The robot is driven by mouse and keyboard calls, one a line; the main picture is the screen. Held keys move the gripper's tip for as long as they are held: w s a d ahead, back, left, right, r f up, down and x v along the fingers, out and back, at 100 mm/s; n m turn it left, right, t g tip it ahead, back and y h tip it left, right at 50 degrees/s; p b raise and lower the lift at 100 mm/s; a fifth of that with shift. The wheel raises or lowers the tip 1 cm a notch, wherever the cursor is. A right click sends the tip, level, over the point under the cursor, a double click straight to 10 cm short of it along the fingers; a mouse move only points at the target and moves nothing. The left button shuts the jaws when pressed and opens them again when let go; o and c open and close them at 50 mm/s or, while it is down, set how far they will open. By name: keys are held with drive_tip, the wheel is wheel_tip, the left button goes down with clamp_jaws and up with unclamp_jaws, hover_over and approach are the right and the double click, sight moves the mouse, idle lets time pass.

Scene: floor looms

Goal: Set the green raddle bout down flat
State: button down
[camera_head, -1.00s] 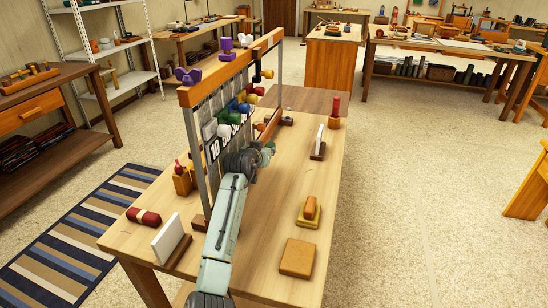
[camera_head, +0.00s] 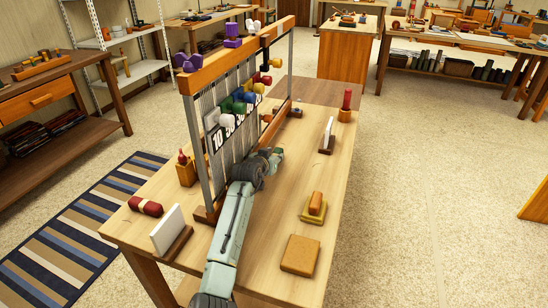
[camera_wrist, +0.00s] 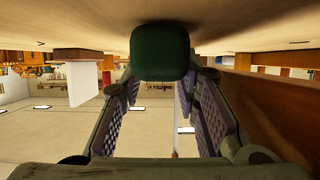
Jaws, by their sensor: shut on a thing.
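The green raddle bout (camera_wrist: 160,52) is a dark green, rounded block in the wrist view. It sits between the two fingers of my gripper (camera_wrist: 160,88), which is shut on it. The wooden tabletop (camera_wrist: 80,28) fills the top of that inverted view, and the bout is right at it with a dark shadow around it. I cannot tell whether it touches. In the head view my gripper (camera_head: 276,156) is low over the table (camera_head: 258,235), just right of the upright rack. The bout is not clearly visible there, hidden by my arm.
A wooden rack (camera_head: 195,82) with coloured pegs and number cards stands left of my gripper. A white card on a stand (camera_head: 328,134) and a red-topped holder (camera_head: 345,112) are to the right. Nearer are a yellow-orange block stack (camera_head: 314,208) and tan block (camera_head: 300,254).

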drive_tip(key=c, duration=1.2)
unclamp_jaws()
drive_tip(key=shift+f, duration=0.1)
